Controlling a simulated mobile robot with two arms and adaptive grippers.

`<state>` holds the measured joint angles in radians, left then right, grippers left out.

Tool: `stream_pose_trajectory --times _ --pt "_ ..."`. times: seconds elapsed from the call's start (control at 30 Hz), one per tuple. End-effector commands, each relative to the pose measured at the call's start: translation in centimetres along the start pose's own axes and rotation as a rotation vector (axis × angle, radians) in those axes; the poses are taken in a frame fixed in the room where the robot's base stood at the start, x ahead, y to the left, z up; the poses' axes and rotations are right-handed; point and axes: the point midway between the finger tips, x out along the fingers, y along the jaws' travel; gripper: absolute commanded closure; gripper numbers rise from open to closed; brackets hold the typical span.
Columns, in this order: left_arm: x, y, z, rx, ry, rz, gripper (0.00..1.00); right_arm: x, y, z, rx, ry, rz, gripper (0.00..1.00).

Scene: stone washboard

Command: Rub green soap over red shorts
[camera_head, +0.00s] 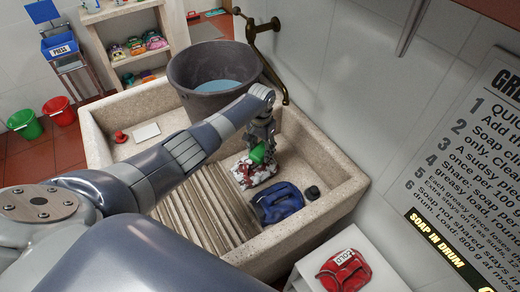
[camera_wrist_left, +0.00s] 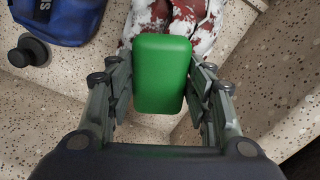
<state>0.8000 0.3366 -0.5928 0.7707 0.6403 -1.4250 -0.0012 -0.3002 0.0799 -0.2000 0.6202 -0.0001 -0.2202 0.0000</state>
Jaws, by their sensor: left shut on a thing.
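The green soap (camera_head: 258,154) is between the fingers of my left gripper (camera_head: 262,146), which is shut on it. The soap (camera_wrist_left: 161,75) also shows large between the fingers in the left wrist view. The red shorts (camera_head: 246,176), red-brown with white patches like suds, lie bunched in the stone basin right below the soap. They also show at the top of the left wrist view (camera_wrist_left: 186,22), partly hidden by the soap. I cannot tell whether the soap touches them. My right gripper is not in view.
A blue folded garment (camera_head: 280,203) and a black round knob-like thing (camera_head: 312,192) lie beside the shorts. The ribbed washboard (camera_head: 205,215) is left of them. A grey tub of water (camera_head: 200,68) stands behind. A red folded garment (camera_head: 345,272) lies on a white stand outside.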

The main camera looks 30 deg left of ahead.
Motion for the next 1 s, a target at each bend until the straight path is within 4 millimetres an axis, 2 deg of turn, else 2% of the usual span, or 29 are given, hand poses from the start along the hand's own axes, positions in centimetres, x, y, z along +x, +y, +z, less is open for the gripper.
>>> stream_pose_trajectory --times 0.8,1.0 --pt "-8.0 0.0 -0.1 -0.001 0.002 0.0 0.84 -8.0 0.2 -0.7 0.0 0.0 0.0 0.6" --pt "-8.0 -0.1 0.0 0.0 0.001 -0.001 0.84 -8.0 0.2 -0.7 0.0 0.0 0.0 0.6"
